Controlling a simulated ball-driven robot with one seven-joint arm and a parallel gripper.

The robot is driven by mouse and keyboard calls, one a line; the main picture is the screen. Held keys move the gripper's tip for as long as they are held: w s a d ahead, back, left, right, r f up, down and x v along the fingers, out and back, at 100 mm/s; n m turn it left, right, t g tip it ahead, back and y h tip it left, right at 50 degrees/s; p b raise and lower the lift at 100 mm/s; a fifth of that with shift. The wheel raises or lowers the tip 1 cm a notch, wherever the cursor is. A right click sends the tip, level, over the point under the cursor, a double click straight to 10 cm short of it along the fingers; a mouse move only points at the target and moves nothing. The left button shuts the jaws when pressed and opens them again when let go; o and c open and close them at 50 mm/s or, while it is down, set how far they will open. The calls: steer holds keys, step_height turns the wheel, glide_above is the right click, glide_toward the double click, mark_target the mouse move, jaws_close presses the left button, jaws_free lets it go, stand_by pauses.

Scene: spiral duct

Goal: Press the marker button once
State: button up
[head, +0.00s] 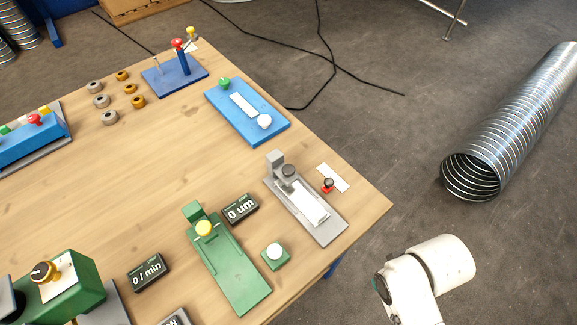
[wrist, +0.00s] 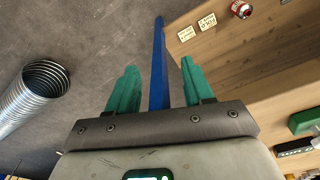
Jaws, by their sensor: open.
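No button carries a readable "marker" label, so I cannot tell which one it is. In the head view, a small red-and-black knob (head: 327,185) stands by a white strip near the table's right edge. A white round button (head: 275,252) sits on a small green base near the front edge. A green device with a yellow knob (head: 204,228) lies left of it, and a grey device with a dark knob (head: 288,171) lies behind. My gripper (wrist: 158,65) shows in the wrist view with green fingers apart and nothing between them; it is outside the head view.
The wooden table (head: 120,205) also holds a blue plate (head: 262,108) with green and white knobs, displays reading "0 um" (head: 240,208) and "0 / min" (head: 149,271), and several rings. A spiral duct (head: 510,120) lies on the floor at right. Black cables cross the floor.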

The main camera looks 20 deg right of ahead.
jaws_close()
stand_by(1.3)
